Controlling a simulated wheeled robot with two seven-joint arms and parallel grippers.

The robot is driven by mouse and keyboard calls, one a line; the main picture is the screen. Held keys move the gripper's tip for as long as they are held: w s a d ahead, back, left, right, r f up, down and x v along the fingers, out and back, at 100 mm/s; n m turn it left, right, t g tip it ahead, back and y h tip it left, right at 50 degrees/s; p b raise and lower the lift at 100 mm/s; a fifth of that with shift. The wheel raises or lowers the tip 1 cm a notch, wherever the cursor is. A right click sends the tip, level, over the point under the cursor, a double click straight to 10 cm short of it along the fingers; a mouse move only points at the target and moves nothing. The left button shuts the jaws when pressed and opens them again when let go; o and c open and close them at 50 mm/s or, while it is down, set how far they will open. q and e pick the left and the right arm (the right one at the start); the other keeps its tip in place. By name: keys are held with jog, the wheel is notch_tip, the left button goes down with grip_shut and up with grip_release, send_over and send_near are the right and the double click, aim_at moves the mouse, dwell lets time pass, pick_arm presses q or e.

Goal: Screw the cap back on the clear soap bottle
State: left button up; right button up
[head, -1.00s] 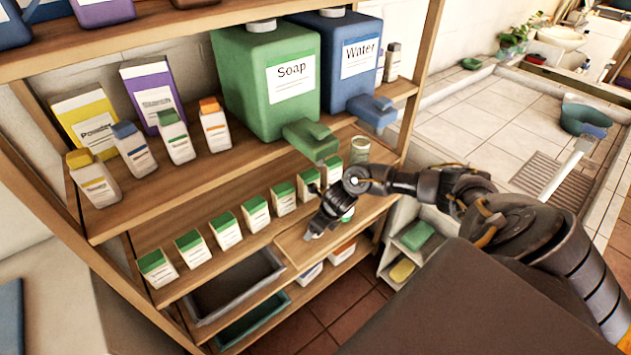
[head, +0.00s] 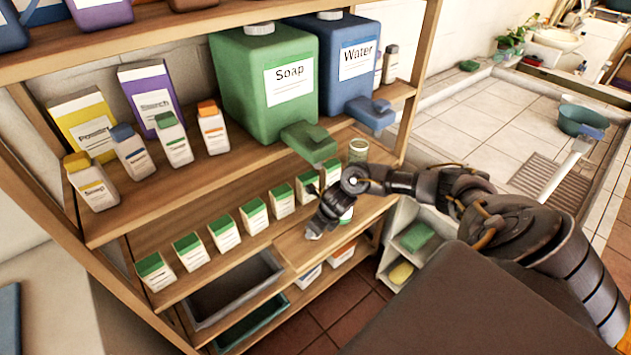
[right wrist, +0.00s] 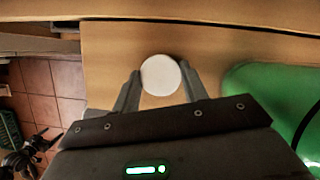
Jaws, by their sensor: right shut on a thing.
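In the right wrist view a round white cap (right wrist: 160,75) sits between the two fingers of my right gripper (right wrist: 162,78), which is shut on it. I see it from straight above, so what lies beneath it is hidden. In the head view my right gripper (head: 314,232) reaches down over the wooden pull-out board, in front of the small cartons. A pale bottle with a green label (head: 347,213) shows partly behind it; I cannot tell whether the cap touches it. A clear container (head: 358,150) stands further back, by the shelf's right end. My left gripper is out of view.
Several green-topped cartons (head: 225,232) line the lower shelf. A grey tray (head: 240,285) lies left of the board.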

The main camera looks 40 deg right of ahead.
notch_tip(320, 180, up, 2)
jog(key=shift+r, duration=0.25)
jog(key=s+r+b, duration=0.3)
jog(key=s+r, duration=0.7)
jog(key=s, duration=0.4)
jog(key=shift+a, duration=0.15)
jog(key=shift+a+f, duration=0.1)
